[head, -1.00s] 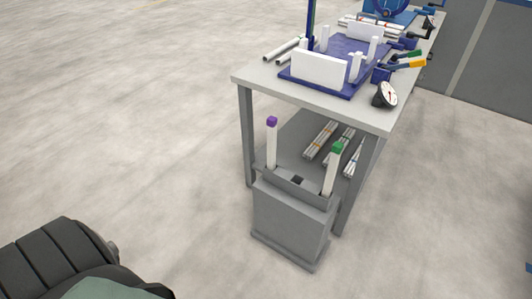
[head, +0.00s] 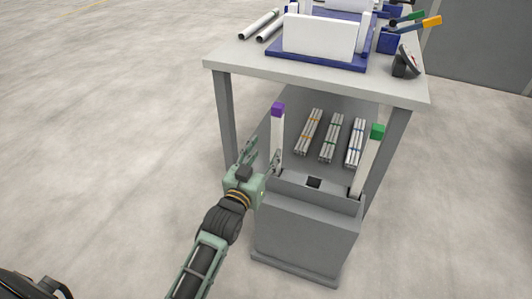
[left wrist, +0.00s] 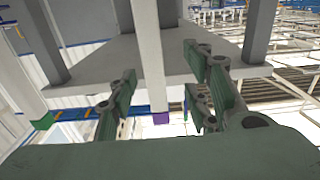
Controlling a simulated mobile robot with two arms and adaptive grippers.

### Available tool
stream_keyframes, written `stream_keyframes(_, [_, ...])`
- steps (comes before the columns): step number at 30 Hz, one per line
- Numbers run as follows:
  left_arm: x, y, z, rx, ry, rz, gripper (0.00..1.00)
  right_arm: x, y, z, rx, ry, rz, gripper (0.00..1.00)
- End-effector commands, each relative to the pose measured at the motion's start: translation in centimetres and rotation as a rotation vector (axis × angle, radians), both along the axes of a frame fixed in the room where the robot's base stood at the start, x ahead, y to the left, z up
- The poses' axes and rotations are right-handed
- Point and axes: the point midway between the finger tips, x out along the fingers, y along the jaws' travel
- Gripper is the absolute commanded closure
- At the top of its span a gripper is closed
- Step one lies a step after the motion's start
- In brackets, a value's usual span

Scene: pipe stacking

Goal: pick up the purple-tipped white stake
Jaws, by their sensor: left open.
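The purple-tipped white stake (head: 277,132) stands upright in the grey bin (head: 305,232), at its left side, with its purple tip up. My left gripper (head: 262,158) is open and empty, just left of the stake's lower part in the head view, and a finger covers some of that part. In the left wrist view the picture looks inverted. There the white stake (left wrist: 149,60) and its purple tip (left wrist: 160,118) appear between the two spread fingers of my left gripper (left wrist: 163,97). I cannot tell how deep the stake lies between them. My right gripper is not in view.
A green-tipped white stake (head: 367,163) stands at the bin's right side. The grey table (head: 310,78) with its legs is close behind the bin. Bundles of pipes (head: 331,137) lie on its lower shelf. The floor to the left is clear.

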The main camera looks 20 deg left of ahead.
Motion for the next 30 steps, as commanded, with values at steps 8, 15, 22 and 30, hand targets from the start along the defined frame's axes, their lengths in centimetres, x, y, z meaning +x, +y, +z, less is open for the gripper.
stream_keyframes(8, [3.0,-0.3,0.0,-0.001,-0.003,0.0,0.55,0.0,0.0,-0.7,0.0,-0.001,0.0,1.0])
stream_keyframes(15, [6.3,-1.1,-0.1,0.001,-0.003,0.0,0.55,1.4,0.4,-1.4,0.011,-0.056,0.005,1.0])
stream_keyframes(22, [7.5,-1.1,-0.1,0.001,-0.001,0.0,0.55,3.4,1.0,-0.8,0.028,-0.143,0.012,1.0])
stream_keyframes(30, [7.5,-1.1,-0.1,0.0,-0.001,0.0,0.6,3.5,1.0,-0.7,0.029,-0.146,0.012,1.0])
